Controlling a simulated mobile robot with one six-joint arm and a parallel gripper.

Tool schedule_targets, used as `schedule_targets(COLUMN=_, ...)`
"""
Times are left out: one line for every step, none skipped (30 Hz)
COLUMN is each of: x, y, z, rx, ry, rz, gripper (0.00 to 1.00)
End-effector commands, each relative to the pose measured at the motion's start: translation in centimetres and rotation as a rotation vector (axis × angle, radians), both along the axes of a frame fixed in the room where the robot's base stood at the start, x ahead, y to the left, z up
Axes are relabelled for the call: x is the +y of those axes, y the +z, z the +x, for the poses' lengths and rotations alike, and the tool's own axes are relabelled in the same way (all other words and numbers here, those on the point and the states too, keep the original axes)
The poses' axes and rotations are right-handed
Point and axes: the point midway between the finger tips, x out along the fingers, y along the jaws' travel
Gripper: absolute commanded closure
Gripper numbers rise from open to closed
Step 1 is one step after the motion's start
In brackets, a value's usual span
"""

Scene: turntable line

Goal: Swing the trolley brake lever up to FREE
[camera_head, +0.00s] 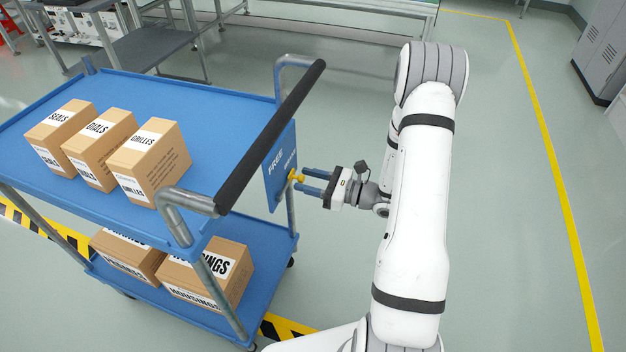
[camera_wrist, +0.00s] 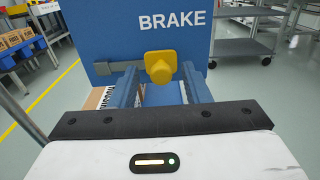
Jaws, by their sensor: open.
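The blue trolley (camera_head: 225,97) stands at left, with a blue brake panel (camera_head: 277,185) on its near right end. FREE is readable on the panel in the head view, and BRAKE in the wrist view. The brake lever is a grey bar (camera_wrist: 118,67) lying flat across the panel in the wrist view, ending in a yellow knob (camera_wrist: 160,68); the knob also shows in the head view (camera_head: 296,176). My gripper (camera_head: 304,182) is open, its blue fingers pointing at the panel. In the wrist view the knob appears between the fingertips (camera_wrist: 160,75), with gaps either side.
A black push handle (camera_head: 270,137) rises close above the panel. Labelled cartons (camera_head: 150,160) stand on the top deck, and more (camera_head: 210,272) on the lower deck. Open floor lies right of my arm, with a yellow line (camera_head: 555,170) and a grey cabinet (camera_head: 603,55) beyond.

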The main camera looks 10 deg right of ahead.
Motion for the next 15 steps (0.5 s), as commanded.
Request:
schedule_targets(x=0.35, y=-0.02, z=0.18, rx=-0.001, ry=0.002, rz=-0.001, gripper=0.57)
schedule_targets(x=0.46, y=-0.01, z=0.25, rx=-0.001, ry=0.002, rz=-0.001, gripper=0.57)
schedule_targets(x=0.54, y=0.01, z=0.33, rx=-0.001, ry=0.001, rz=-0.001, gripper=0.57)
schedule_targets(x=0.58, y=0.02, z=0.36, rx=-0.001, ry=0.001, rz=-0.001, gripper=0.57)
schedule_targets(x=0.59, y=0.03, z=0.38, rx=-0.001, ry=0.0, rz=-0.001, gripper=0.57)
schedule_targets(x=0.6, y=0.03, z=0.39, rx=-0.001, ry=0.0, rz=-0.001, gripper=0.57)
schedule_targets(x=0.59, y=0.04, z=0.38, rx=-0.001, ry=0.0, rz=-0.001, gripper=0.57)
schedule_targets(x=0.59, y=0.04, z=0.38, rx=-0.001, ry=0.0, rz=-0.001, gripper=0.57)
schedule_targets(x=0.58, y=0.04, z=0.38, rx=-0.001, ry=0.001, rz=-0.001, gripper=0.57)
schedule_targets(x=0.58, y=0.04, z=0.37, rx=-0.001, ry=0.001, rz=-0.001, gripper=0.57)
schedule_targets(x=0.58, y=0.04, z=0.37, rx=-0.001, ry=0.001, rz=-0.001, gripper=0.59)
schedule_targets(x=0.59, y=0.04, z=0.36, rx=-0.001, ry=0.001, rz=-0.001, gripper=0.62)
schedule_targets(x=0.59, y=0.04, z=0.36, rx=-0.001, ry=0.001, rz=-0.001, gripper=0.65)
schedule_targets(x=0.59, y=0.03, z=0.36, rx=-0.001, ry=0.001, rz=-0.001, gripper=0.67)
schedule_targets(x=0.6, y=0.03, z=0.35, rx=-0.001, ry=0.001, rz=-0.001, gripper=0.7)
